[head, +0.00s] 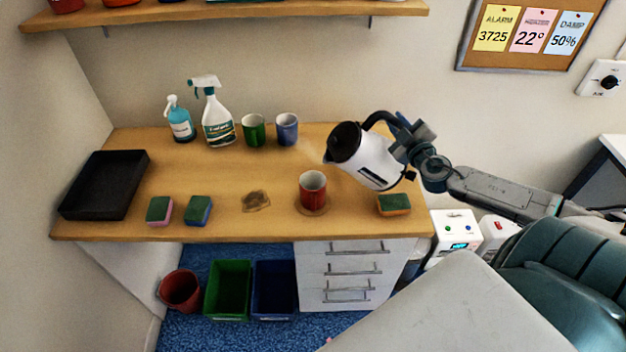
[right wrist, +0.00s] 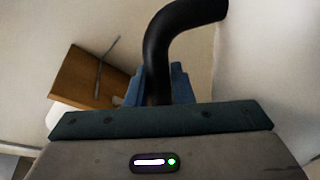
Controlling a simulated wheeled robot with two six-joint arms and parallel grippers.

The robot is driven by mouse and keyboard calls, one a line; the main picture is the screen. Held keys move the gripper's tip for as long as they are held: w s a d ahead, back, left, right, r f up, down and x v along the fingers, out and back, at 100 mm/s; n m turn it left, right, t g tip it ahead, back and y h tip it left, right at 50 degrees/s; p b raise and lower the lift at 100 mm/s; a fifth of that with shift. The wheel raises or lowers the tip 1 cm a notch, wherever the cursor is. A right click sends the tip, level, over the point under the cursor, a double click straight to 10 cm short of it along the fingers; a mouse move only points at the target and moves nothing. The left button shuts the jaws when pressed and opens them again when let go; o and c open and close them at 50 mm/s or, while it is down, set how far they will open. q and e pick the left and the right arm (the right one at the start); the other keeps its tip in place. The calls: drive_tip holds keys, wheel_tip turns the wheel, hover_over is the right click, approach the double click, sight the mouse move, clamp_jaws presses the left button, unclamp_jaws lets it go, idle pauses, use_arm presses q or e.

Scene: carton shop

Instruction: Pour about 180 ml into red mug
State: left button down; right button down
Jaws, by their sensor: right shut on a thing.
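The red mug (head: 312,190) stands upright near the front of the wooden counter, on a small brown round patch or coaster. A white kettle (head: 362,160) with a black lid and black handle is held up behind and to the right of the mug, tilted with its spout to the left. Steam seems to rise by the spout; no stream of liquid is visible. My right gripper (head: 403,130) is shut on the kettle's handle. In the right wrist view the black handle (right wrist: 170,45) runs between the blue fingers. The mug's contents are unclear. My left gripper is not in view.
Sponges (head: 198,211) lie along the front, with one (head: 394,204) right of the red mug. A brown stain (head: 256,201) and black tray (head: 104,185) are left.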

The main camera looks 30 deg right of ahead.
sight(383, 116)
drive_tip(key=shift+w+a+r+n+b, duration=0.15)
drive_tip(key=shift+a+r+n+b, duration=0.1)
drive_tip(key=shift+a+n, duration=0.25)
drive_tip(key=shift+w+a+r+n+b, duration=0.15)
drive_tip(key=shift+a+r+n+b, duration=0.15)
drive_tip(key=shift+n, duration=0.3)
drive_tip(key=shift+w+a+r+n+b, duration=0.15)
drive_tip(key=shift+a+r+n+b, duration=0.15)
drive_tip(key=shift+a+n+b, duration=0.35)
drive_tip(key=shift+w+a+r+n+b, duration=0.15)
drive_tip(key=shift+a+r+n+b, duration=0.3)
drive_tip(key=shift+a+r+b, duration=0.15)
drive_tip(key=shift+w+a+r+n+b, duration=0.15)
drive_tip(key=shift+a+r+n+b, duration=0.3)
drive_tip(key=shift+a+r, duration=0.15)
drive_tip(key=shift+n, duration=0.75)
drive_tip(key=shift+w+a+r+b, duration=0.2)
drive_tip(key=shift+a+r+b, duration=0.15)
drive_tip(key=shift+a+b, duration=0.2)
drive_tip(key=shift+w+a+r+b, duration=0.2)
drive_tip(key=shift+a+r+b, duration=0.25)
drive_tip(key=shift+a, duration=0.25)
drive_tip(key=shift+w+a+r+b, duration=0.2)
drive_tip(key=shift+a+r+b, duration=0.1)
drive_tip(key=shift+a+b, duration=0.3)
drive_tip(key=shift+w+a+r+n, duration=0.1)
drive_tip(key=shift+a+r+n, duration=0.2)
drive_tip(key=shift+a, duration=0.05)
drive_tip(key=shift+d, duration=0.15)
drive_tip(key=shift+r, duration=0.2)
